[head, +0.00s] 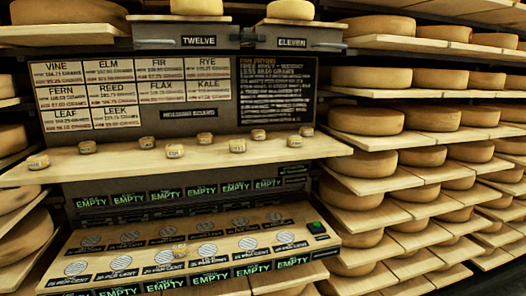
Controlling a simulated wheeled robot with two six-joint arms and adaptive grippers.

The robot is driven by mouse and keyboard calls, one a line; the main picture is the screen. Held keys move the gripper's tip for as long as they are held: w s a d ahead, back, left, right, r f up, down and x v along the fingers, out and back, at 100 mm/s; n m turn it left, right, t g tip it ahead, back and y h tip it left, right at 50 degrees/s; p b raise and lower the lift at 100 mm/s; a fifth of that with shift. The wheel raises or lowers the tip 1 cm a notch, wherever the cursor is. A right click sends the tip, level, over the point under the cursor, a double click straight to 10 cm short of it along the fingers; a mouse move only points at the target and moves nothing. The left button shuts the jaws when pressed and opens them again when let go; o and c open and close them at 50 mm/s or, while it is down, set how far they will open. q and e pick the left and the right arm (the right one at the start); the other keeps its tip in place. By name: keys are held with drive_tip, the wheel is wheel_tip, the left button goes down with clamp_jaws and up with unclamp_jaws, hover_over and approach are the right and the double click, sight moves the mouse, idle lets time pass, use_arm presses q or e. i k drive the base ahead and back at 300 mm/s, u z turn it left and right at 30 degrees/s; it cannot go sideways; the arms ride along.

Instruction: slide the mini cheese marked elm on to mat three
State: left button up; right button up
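Several mini cheeses stand on a wooden shelf (112,164), among them one at the left end (38,161), one near the middle (175,151) and one at the right end (306,131). Their marks are too small to read, so I cannot tell which is elm. A back row of mats (131,236) lies behind. Mat numbers are not legible. Neither gripper is in view.
A board of name cards (135,92), one reading ELM, and a dark notice (277,90) stand behind the shelf. Displays (168,195) read EMPTY. A green button (318,227) is at the board's right. Racks of large cheese wheels (365,119) flank both sides.

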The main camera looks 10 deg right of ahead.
sight(179, 251)
drive_tip(key=z, duration=1.3)
drive_tip(key=i, duration=0.8)
drive_tip(key=u, duration=1.5)
